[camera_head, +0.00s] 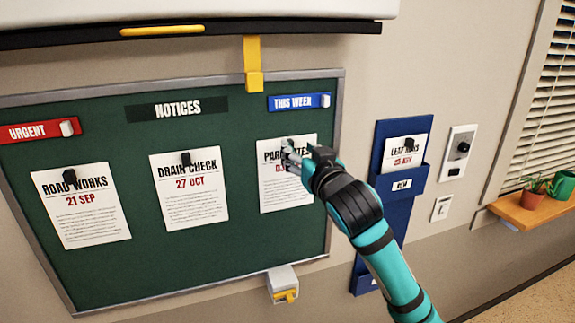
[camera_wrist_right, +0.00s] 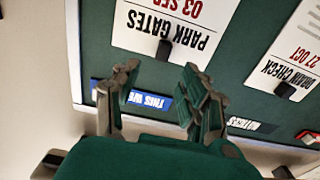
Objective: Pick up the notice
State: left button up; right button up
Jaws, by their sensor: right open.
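Three white notices are held by black clips on the green notice board (camera_head: 240,240): "Road Works" (camera_head: 85,215), "Drain Check" (camera_head: 192,195) and "Park Gates" (camera_head: 287,195). My right gripper (camera_head: 290,156) is open and in front of the top of the "Park Gates" notice, hiding part of its heading. In the right wrist view this notice (camera_wrist_right: 190,18) appears upside down, with its black clip (camera_wrist_right: 163,50) just beyond the open, empty fingers (camera_wrist_right: 160,82). Whether the fingers touch the paper cannot be told. My left gripper is not in view.
Red "Urgent" (camera_head: 38,131) and blue "This Week" (camera_head: 300,102) labels sit along the board's top. A blue leaflet holder (camera_head: 400,187) hangs to the right, beside wall switches (camera_head: 459,152). A wooden shelf (camera_head: 530,212) with potted plants is at the far right.

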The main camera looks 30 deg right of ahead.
aim_at(291, 143)
jog(key=p+x, duration=0.3)
jog(key=x, duration=0.1)
jog(key=shift+w, duration=0.35)
jog(key=shift+w+d+f, duration=0.1)
jog(key=shift+w+f, duration=0.1)
jog(key=shift+w, duration=0.15)
jog(key=shift+s, duration=0.1)
grip_shut()
